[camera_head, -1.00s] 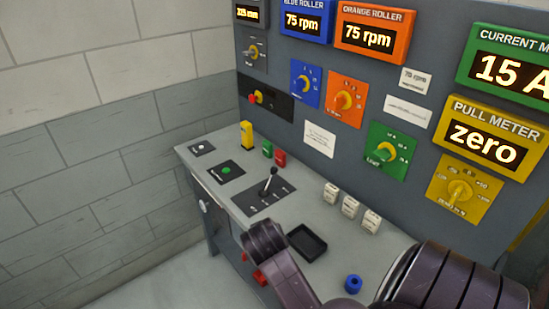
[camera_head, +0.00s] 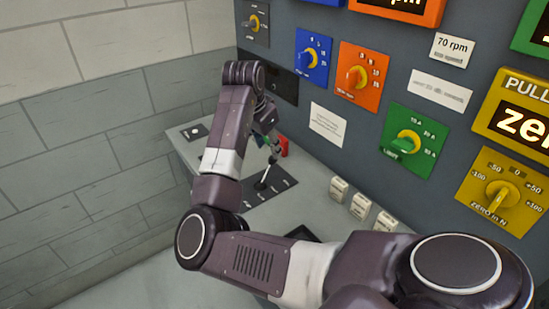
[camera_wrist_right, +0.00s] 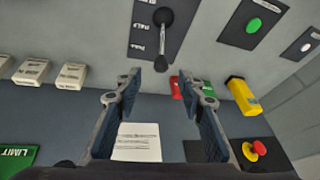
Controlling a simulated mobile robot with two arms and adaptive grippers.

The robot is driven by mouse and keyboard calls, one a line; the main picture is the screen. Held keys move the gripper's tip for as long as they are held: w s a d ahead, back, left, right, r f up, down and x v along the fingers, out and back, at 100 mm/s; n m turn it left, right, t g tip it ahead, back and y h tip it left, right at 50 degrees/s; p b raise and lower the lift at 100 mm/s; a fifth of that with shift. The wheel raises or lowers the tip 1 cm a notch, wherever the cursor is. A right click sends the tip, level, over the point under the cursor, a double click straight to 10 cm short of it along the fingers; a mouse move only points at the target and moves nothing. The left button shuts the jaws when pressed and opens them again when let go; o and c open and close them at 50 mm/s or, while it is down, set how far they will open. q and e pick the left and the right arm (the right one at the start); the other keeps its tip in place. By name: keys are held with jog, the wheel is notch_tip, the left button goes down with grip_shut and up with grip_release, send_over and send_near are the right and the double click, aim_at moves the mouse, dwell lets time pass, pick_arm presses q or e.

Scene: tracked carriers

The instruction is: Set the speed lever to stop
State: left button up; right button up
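The speed lever (camera_head: 264,178) stands up from a dark labelled plate on the grey desk. In the right wrist view the lever (camera_wrist_right: 162,40) has a round black end and a grey shaft, beside labels too small to read surely. My right gripper (camera_wrist_right: 165,88) is open and empty, its two fingers spread apart. The lever lies ahead of the fingertips, near the middle of the gap, not between them. In the head view my right gripper (camera_head: 266,136) is above and behind the lever, partly hidden by its own arm. My left gripper is not in view.
White blocks (camera_head: 360,206) stand right of the lever. A small sign reads 70 rpm (camera_head: 453,47).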

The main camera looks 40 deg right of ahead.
aim_at(271, 158)
jog(key=p+x, duration=0.1)
jog(key=x, duration=0.6)
jog(key=shift+w+f, duration=0.15)
jog(key=shift+f, duration=0.05)
grip_shut()
